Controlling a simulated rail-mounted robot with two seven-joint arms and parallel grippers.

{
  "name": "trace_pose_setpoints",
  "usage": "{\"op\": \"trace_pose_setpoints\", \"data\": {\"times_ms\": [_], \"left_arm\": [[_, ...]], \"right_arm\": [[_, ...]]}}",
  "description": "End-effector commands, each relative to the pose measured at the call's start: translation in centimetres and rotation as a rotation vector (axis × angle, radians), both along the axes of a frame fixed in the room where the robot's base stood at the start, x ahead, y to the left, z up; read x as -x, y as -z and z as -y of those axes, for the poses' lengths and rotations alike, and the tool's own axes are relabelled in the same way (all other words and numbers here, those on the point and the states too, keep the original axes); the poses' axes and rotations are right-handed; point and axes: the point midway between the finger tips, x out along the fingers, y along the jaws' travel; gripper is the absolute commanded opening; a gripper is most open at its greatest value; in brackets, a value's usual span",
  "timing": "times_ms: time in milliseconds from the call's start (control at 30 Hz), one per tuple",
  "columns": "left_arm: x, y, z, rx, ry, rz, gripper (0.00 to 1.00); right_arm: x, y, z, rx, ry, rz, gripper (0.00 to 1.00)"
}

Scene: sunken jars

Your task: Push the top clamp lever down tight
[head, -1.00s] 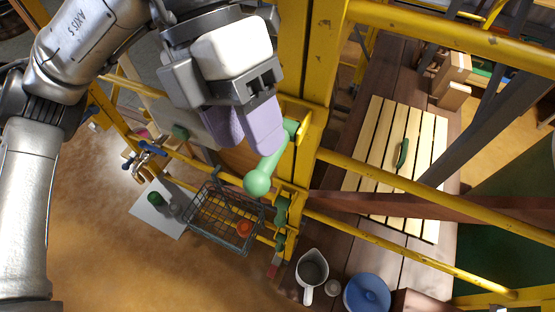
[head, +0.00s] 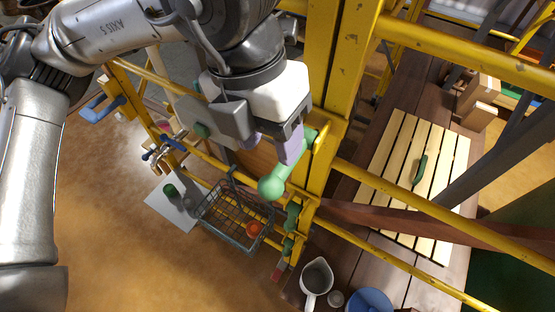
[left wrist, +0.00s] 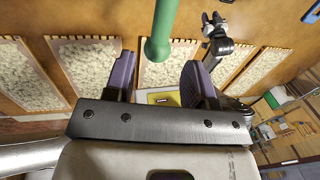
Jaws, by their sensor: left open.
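The top clamp lever (head: 271,187) is a green handle with a ball end. In the head view it slants down and left from a yellow bracket on the upright post, the ball out over the floor. My left gripper (head: 273,151) has purple fingers and is open, just above the lever and partly hiding its upper part. In the left wrist view the lever (left wrist: 160,35) stands at the top between the spread fingers of my left gripper (left wrist: 160,80), apart from both side to side. Whether a finger touches the lever cannot be told.
More green clamp parts (head: 292,215) sit lower on the post. A wire basket (head: 232,215) holds a red-orange item below left. Yellow rails cross on the right before a slatted panel (head: 415,170). A pitcher (head: 316,280) and blue lid (head: 369,301) stand at the bottom.

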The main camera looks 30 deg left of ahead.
Motion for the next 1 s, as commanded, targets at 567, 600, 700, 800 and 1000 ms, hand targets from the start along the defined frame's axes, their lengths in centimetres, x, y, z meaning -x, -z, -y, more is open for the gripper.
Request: {"op": "trace_pose_setpoints", "data": {"times_ms": [567,600,700,800,1000], "left_arm": [[0.1,5.7,1.1,0.001,0.001,-0.001,0.5],[0.1,5.8,1.1,0.001,0.001,-0.001,0.5],[0.1,5.9,1.2,0.001,0.001,0.0,0.5],[0.1,5.9,1.2,0.001,0.001,0.0,0.5],[0.1,5.9,1.2,0.001,0.001,0.0,0.38]], "right_arm": [[0.0,-1.1,0.3,0.009,-0.005,0.0,0.43],[0.0,-1.1,0.2,0.008,-0.006,0.0,0.43],[0.0,-1.1,0.2,0.007,-0.004,0.0,0.43],[0.0,-1.1,0.1,0.004,-0.003,0.0,0.43],[0.0,-1.1,0.0,0.0,0.0,0.0,0.43]]}}
